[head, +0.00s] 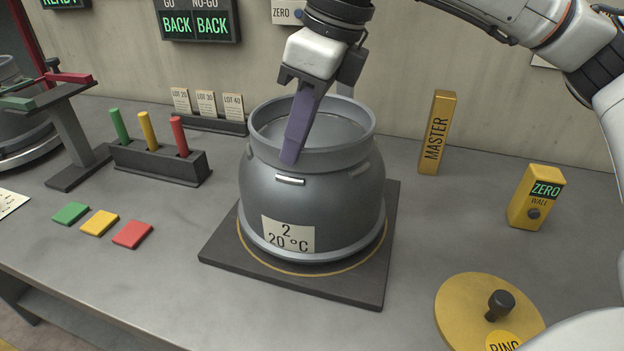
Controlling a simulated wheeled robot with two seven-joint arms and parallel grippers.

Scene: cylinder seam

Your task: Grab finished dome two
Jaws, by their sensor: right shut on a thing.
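Dome two (335,195) is a grey metal vessel with an open collar on top and a label reading "2 20 °C" on its front. It stands upright on a dark square plate (345,285) with a yellow ring line. My right gripper (294,152) reaches down from above and is shut on the dome's collar. One purple finger shows in front of the collar; the other finger is mostly hidden. My left gripper is out of view.
A rack (155,162) with green, yellow and red pegs stands left, with coloured tiles (100,222) before it. A yellow MASTER block (437,135), a ZERO WALL box (537,198) and a yellow ring disc (460,310) stand right. Lot cards (206,104) stand behind.

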